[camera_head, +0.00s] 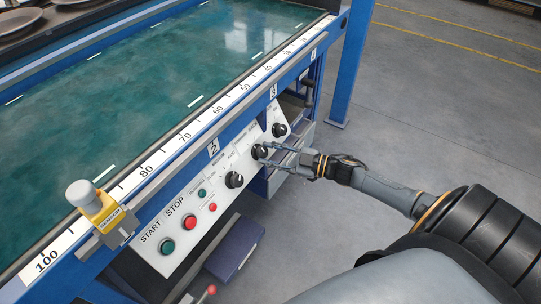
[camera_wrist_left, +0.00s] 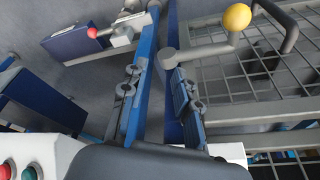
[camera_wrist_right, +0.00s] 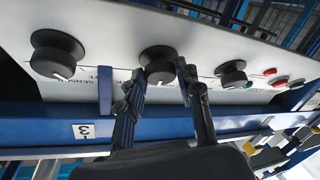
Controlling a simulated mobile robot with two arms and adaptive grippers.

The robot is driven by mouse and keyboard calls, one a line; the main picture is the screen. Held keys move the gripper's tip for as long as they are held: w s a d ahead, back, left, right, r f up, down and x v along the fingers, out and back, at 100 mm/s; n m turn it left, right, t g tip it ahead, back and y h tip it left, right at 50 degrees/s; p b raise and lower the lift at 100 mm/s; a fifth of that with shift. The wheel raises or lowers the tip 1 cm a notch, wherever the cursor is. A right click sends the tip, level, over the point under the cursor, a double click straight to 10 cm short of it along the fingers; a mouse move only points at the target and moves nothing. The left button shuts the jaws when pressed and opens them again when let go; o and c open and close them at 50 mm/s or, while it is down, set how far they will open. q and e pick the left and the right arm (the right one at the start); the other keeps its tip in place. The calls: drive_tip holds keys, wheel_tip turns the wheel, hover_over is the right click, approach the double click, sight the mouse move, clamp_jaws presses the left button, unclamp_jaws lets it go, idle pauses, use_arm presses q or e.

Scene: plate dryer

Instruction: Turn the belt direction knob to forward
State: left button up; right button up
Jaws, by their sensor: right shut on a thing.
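A sloped white control panel (camera_head: 195,205) on the machine's front carries three black knobs in a row. My right gripper (camera_head: 277,158) is at the middle knob (camera_head: 260,151), its fingers on either side of it. In the right wrist view, this knob (camera_wrist_right: 158,60) sits between the fingertips of the gripper (camera_wrist_right: 163,77), which is shut on it. Its white mark points mostly downward there. The small labels are partly hidden and hard to read, so I cannot tell which setting it marks. My left gripper (camera_wrist_left: 158,78) is open and empty in the left wrist view.
The other knobs (camera_head: 234,180) (camera_head: 279,130) flank the held one. Red and green buttons (camera_head: 190,222) are near the panel's front-left end. A green belt (camera_head: 160,75) lies above. A yellow-ball lever (camera_wrist_left: 237,17) and wire grid (camera_wrist_left: 260,75) are near my left gripper.

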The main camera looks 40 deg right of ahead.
drive_tip(key=n+g, duration=0.1)
drive_tip(key=n, duration=0.1)
drive_tip(key=n+g+y, duration=0.1)
drive_tip(key=n, duration=0.3)
drive_tip(key=shift+w+d+r+g, duration=0.15)
drive_tip(key=shift+w+r+g, duration=0.1)
drive_tip(key=shift+g, duration=0.15)
drive_tip(key=shift+y, duration=0.3)
drive_tip(key=o, duration=1.2)
drive_tip(key=shift+c, duration=0.2)
drive_tip(key=shift+f, duration=0.1)
drive_tip(key=v, duration=1.2)
